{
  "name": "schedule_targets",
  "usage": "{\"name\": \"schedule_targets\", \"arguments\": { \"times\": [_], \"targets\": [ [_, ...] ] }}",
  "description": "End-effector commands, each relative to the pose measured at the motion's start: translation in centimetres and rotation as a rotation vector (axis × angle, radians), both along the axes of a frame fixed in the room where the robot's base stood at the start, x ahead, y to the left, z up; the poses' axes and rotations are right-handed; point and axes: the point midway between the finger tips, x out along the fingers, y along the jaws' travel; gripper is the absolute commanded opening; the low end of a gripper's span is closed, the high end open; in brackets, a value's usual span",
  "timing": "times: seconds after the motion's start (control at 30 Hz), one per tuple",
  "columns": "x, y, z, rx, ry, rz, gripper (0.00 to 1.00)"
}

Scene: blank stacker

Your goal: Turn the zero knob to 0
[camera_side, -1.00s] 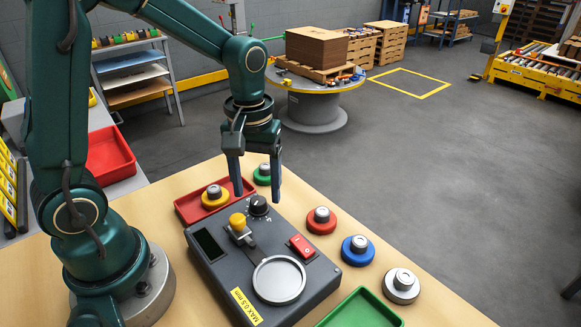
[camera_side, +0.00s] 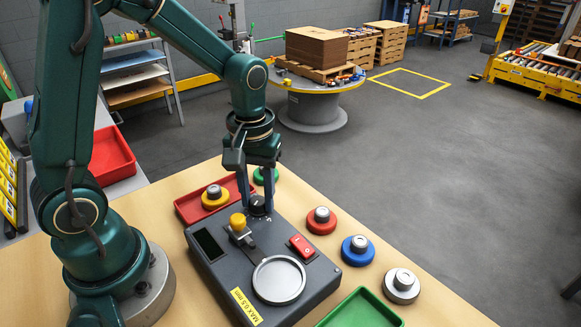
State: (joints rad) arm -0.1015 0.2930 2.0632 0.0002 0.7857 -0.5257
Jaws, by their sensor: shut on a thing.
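The grey device box (camera_side: 222,272) sits on the wooden table, with a dark display, a yellow-topped lever, a round plate and a red switch on its top. The black zero knob (camera_side: 257,207) is at the box's far end, mostly hidden between my gripper's fingers. My gripper (camera_side: 257,203) points down and is shut on the knob. The knob's pointer and scale marks are covered, so its setting cannot be read.
The yellow-topped lever (camera_side: 238,221) stands close to my gripper. A red tray (camera_side: 190,207) with a yellow-based piece (camera_side: 214,198) lies behind the box. Green, red (camera_side: 321,221), blue (camera_side: 358,251) and white (camera_side: 402,286) pieces line the right. A green tray (camera_side: 362,312) is in front.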

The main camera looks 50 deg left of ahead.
Motion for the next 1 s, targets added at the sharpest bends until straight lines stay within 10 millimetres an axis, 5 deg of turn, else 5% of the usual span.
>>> {"name": "schedule_targets", "arguments": {
  "times": [1.0],
  "targets": [
    [0.01, 0.07, 0.10, 0.000, -0.001, -0.491, 0.00]
  ]
}}
